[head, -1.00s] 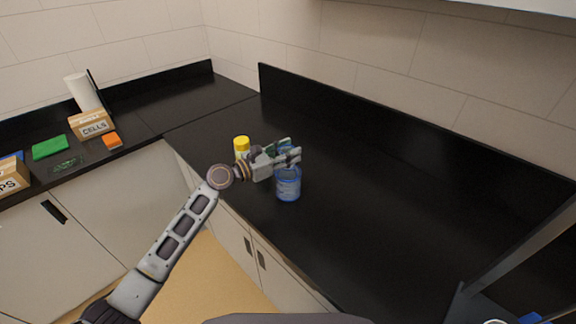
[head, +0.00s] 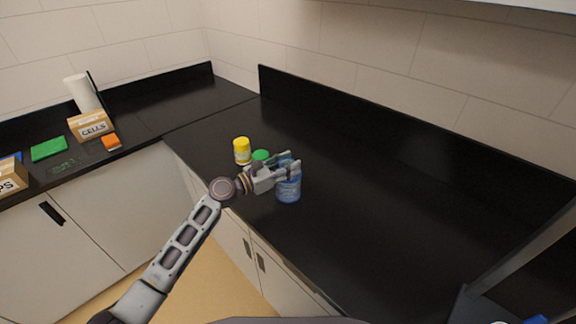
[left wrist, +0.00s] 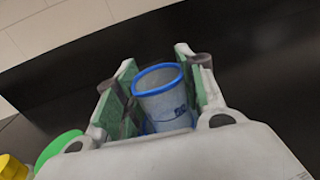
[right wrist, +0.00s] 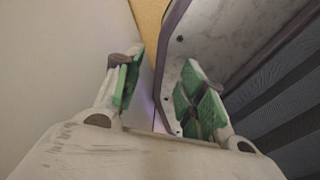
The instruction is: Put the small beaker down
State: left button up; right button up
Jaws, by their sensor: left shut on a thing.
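The small beaker (left wrist: 163,104), clear with a blue rim, is between the green-padded fingers of my left gripper (left wrist: 160,92). In the head view my left gripper (head: 286,168) is shut on the small beaker (head: 285,159). It holds it over a blue beaker (head: 288,190) that stands upright on the black counter (head: 350,210). The fingers hide where the two beakers meet, so I cannot tell whether the small one's base is inside the other. My right gripper (right wrist: 160,95) is open and empty in the right wrist view, and out of the head view.
A yellow-capped jar (head: 242,151) and a green-capped one (head: 261,156) stand just left of the gripper. A CELLS box (head: 93,128) stands on the far left counter.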

pick_arm(q)
jog(key=shift+f, duration=0.2)
pick_arm(e)
jog(key=shift+f, duration=0.1)
jog(key=shift+w, duration=0.1)
pick_arm(q)
jog(key=shift+f, duration=0.4)
pick_arm(e)
jog(key=shift+a+f, duration=0.2)
jog(key=shift+a, duration=0.3)
pick_arm(q)
jog(key=shift+b, duration=0.3)
